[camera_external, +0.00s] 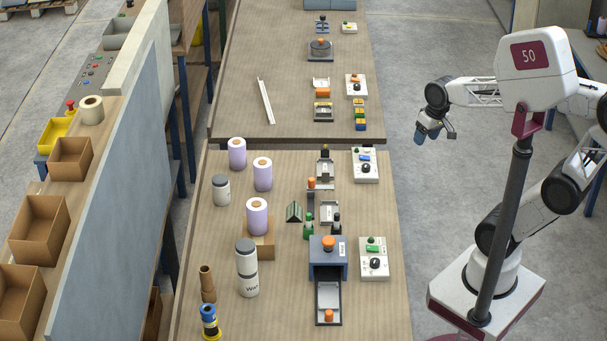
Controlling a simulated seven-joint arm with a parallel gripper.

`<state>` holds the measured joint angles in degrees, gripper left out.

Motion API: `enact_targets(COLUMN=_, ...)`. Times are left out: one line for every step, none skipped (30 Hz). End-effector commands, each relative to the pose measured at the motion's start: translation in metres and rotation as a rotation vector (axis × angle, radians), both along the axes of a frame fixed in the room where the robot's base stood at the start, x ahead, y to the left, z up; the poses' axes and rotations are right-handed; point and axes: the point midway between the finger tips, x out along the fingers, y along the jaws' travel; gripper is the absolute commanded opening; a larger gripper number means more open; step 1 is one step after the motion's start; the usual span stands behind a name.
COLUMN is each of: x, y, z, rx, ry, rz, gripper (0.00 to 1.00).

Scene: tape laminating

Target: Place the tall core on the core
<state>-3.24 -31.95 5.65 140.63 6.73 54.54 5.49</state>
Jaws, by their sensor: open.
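A brown cardboard core (207,283) stands upright at the front left of the near table. It looks like a narrower tall upper piece above a wider lower piece; I cannot tell for sure whether these are two cores, one on the other. Lavender rolls with brown centres stand farther back: one at the rear (237,154), one in the middle (262,175), and one (257,217) on a cardboard box. My gripper (436,134) is open and empty, raised in the air right of the tables, far from the brown core.
A blue-and-yellow cylinder (209,322) stands just in front of the brown core. Grey-and-white canisters (247,268) stand to its right. A blue press (328,258) and control boxes (374,265) fill the table's right side. A black post (505,225) stands before my arm.

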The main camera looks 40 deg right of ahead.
Motion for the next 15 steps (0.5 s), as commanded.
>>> enact_targets(x=-0.01, y=-0.01, z=-0.002, rx=-0.027, ry=-0.012, rz=0.01, gripper=0.62)
enact_targets(x=-0.015, y=-0.015, z=-0.003, rx=-0.043, ry=-0.019, rz=0.017, gripper=0.62)
enact_targets(x=-0.021, y=-0.021, z=-0.004, rx=-0.064, ry=-0.025, rz=0.027, gripper=0.62)
enact_targets(x=-0.025, y=-0.025, z=-0.006, rx=-0.077, ry=-0.029, rz=0.034, gripper=0.62)
enact_targets(x=-0.029, y=-0.028, z=-0.007, rx=-0.089, ry=-0.033, rz=0.041, gripper=0.62)
enact_targets(x=-0.033, y=-0.032, z=-0.007, rx=-0.103, ry=-0.038, rz=0.047, gripper=0.62)
enact_targets(x=-0.035, y=-0.034, z=-0.008, rx=-0.111, ry=-0.04, rz=0.051, gripper=0.62)
enact_targets(x=-0.037, y=-0.036, z=-0.009, rx=-0.118, ry=-0.042, rz=0.054, gripper=0.62)
enact_targets(x=-0.039, y=-0.038, z=-0.01, rx=-0.126, ry=-0.043, rz=0.059, gripper=0.62)
enact_targets(x=-0.041, y=-0.039, z=-0.01, rx=-0.129, ry=-0.044, rz=0.06, gripper=0.62)
enact_targets(x=-0.041, y=-0.04, z=-0.01, rx=-0.132, ry=-0.044, rz=0.062, gripper=0.62)
enact_targets(x=-0.042, y=-0.04, z=-0.01, rx=-0.134, ry=-0.045, rz=0.063, gripper=0.62)
enact_targets(x=-0.042, y=-0.04, z=-0.011, rx=-0.134, ry=-0.045, rz=0.063, gripper=0.62)
enact_targets(x=-0.042, y=-0.04, z=-0.011, rx=-0.134, ry=-0.045, rz=0.063, gripper=0.62)
enact_targets(x=-0.042, y=-0.04, z=-0.01, rx=-0.134, ry=-0.045, rz=0.063, gripper=0.62)
